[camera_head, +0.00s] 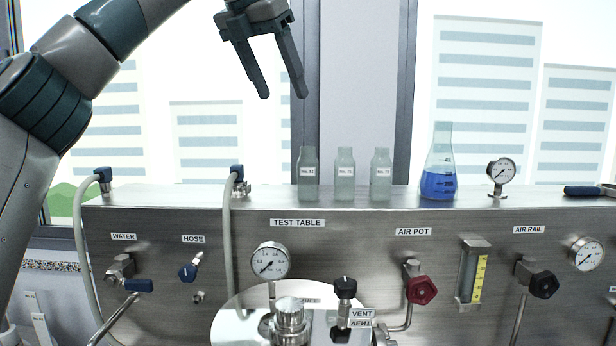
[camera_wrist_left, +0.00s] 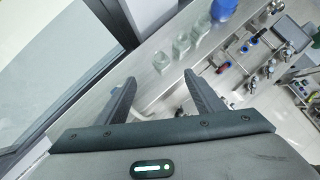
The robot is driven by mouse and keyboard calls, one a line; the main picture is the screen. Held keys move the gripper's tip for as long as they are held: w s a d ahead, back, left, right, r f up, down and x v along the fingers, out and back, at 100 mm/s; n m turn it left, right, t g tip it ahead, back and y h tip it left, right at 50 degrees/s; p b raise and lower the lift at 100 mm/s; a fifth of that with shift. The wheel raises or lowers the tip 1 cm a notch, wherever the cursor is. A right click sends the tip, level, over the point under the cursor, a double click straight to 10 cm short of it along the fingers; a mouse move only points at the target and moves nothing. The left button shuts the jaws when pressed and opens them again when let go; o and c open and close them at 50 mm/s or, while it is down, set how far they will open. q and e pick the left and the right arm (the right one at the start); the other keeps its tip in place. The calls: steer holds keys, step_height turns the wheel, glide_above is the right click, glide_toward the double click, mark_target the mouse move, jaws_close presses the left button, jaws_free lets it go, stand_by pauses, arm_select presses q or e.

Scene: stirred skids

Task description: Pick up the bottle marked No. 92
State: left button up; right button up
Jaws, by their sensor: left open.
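Three small clear bottles stand upright in a row on the steel ledge. The left bottle (camera_head: 308,188), middle bottle (camera_head: 345,188) and right bottle (camera_head: 381,188) each carry a small white label; the numbers are too small to read surely. In the left wrist view the same row runs as the nearest bottle (camera_wrist_left: 161,62), the middle one (camera_wrist_left: 181,45) and the far one (camera_wrist_left: 202,26). My left gripper (camera_head: 282,97) is open and empty, pointing down, above and slightly left of the left bottle. Its fingers also show in the left wrist view (camera_wrist_left: 160,82). My right gripper is not seen.
A flask of blue liquid (camera_head: 438,184) stands right of the bottles, then a gauge (camera_head: 501,172). A grey hose (camera_head: 229,210) rises at the left. The ledge (camera_head: 270,195) is clear just left of the bottles. A window post (camera_head: 352,90) is behind.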

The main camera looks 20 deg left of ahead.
arm_select(q)
steer(key=p, duration=0.2)
glide_toward(305, 148)
steer(key=f, duration=0.1)
steer(key=x, duration=0.4)
steer(key=shift+w+d+f+p, duration=0.15)
steer(key=shift+w+p, duration=0.15)
steer(key=shift+w, duration=0.15)
steer(key=shift+w+f, duration=0.2)
steer(key=shift+f, duration=0.25)
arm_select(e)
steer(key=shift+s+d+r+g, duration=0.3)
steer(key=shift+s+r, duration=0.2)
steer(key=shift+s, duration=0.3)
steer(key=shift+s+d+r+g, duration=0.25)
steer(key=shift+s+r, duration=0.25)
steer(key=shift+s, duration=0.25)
arm_select(q)
steer(key=shift+d, duration=0.1)
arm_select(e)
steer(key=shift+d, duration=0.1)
